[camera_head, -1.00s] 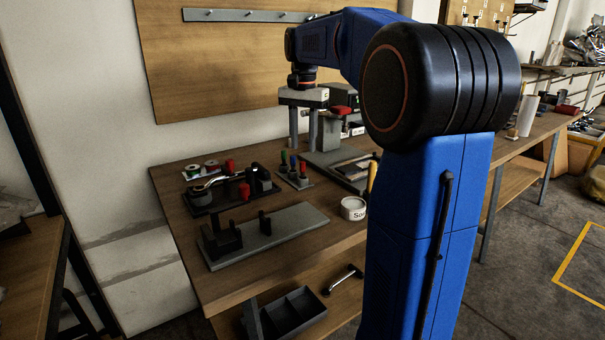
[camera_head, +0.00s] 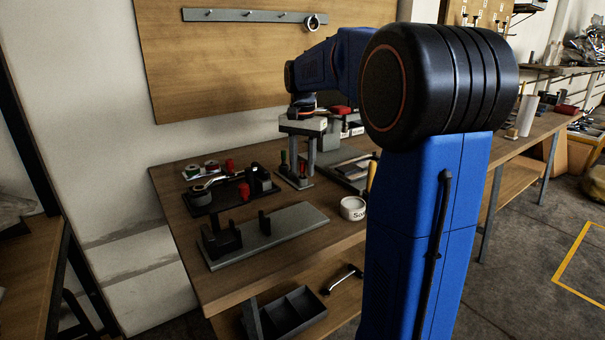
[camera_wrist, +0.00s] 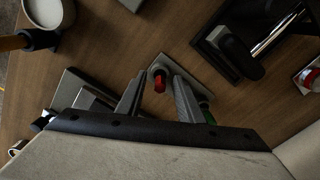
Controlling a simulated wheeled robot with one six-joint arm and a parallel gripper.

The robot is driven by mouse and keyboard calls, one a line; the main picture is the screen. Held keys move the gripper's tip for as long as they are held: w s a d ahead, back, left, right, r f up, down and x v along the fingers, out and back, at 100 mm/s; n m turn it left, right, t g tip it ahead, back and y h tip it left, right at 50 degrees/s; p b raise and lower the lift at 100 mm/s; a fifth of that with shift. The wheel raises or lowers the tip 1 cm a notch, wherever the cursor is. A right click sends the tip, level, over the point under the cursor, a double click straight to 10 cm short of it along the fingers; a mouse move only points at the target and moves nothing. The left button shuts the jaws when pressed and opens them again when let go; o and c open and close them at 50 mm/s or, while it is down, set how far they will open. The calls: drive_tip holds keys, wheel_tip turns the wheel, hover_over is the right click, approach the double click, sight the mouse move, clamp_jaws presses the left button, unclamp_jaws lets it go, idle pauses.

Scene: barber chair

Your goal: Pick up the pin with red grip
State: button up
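The pin with red grip (camera_head: 302,166) stands in a small grey holder (camera_head: 294,183) on the workbench. In the wrist view its red grip (camera_wrist: 160,82) shows between the two fingers. My gripper (camera_head: 303,165) points down over the holder; the wrist view also shows my gripper (camera_wrist: 159,76), open with a gap around the red grip. I cannot tell whether either finger touches it. A green-gripped pin (camera_head: 284,157) stands at the holder's left end and shows beside the right finger in the wrist view (camera_wrist: 208,116). The blue-gripped pin is hidden.
A black fixture with a metal handle (camera_head: 215,200) lies left of the holder. A grey plate with black brackets (camera_head: 290,225) is in front. A white tin (camera_head: 352,208) and a yellow handle (camera_head: 372,176) stand to the right. A grey press (camera_head: 330,135) stands behind.

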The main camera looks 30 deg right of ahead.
clamp_jaws()
